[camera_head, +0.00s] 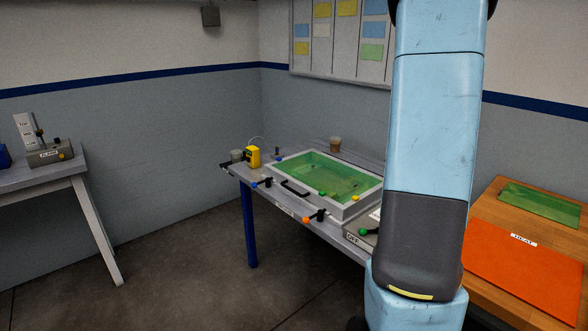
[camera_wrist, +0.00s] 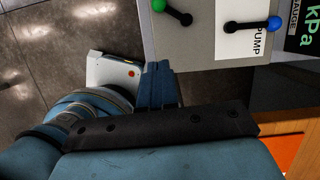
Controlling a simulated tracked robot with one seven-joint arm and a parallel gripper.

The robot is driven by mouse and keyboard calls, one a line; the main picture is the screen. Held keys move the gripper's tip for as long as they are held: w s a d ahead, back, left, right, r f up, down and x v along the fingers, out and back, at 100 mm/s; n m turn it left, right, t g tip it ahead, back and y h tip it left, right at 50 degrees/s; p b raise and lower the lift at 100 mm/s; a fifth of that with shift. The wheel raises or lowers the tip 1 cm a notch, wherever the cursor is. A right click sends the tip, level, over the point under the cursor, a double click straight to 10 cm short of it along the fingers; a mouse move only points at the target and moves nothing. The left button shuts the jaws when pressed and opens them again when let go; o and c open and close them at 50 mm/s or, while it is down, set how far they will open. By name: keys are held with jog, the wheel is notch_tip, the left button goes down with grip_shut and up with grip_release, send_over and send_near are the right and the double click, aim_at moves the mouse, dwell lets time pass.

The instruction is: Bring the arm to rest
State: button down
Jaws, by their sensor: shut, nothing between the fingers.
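My arm (camera_head: 432,130) stands nearly upright at the right of the head view, light blue with a dark grey section low down. It hides part of the bench and the wall behind it. My gripper (camera_wrist: 159,68) shows in the wrist view as two dark blue fingers close together, sticking out from a black bar. It is shut and empty. It is apart from the grey pump panel's label (camera_wrist: 238,42), which lies above and to the right in that view. The gripper does not show in the head view.
A tray with green resin (camera_head: 345,178) stands on the grey bench, with coloured knobs around it. At the right, a wooden table (camera_head: 482,210) bears an orange mat (camera_head: 525,268) and a green sheet (camera_head: 540,200). Another table (camera_head: 40,178) stands left. Floor (camera_head: 160,265) between is clear.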

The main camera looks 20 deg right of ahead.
jog(key=s+a+r+n, duration=0.1)
jog(key=a+r+n, duration=1.35)
jog(key=a, duration=0.25)
jog(key=s+a+r+n+t, duration=0.1)
jog(key=s+a+r+n, duration=0.3)
jog(key=n, duration=0.4)
jog(key=s+a+r+n+t+h, duration=0.1)
jog(key=s+a+r+n, duration=0.2)
jog(key=s+a+n, duration=0.4)
jog(key=shift+s+a+r+n, duration=0.2)
jog(key=shift+s+r+n, duration=0.3)
jog(key=shift+n, duration=0.35)
jog(key=shift+f, duration=0.1)
jog(key=shift+d, duration=0.1)
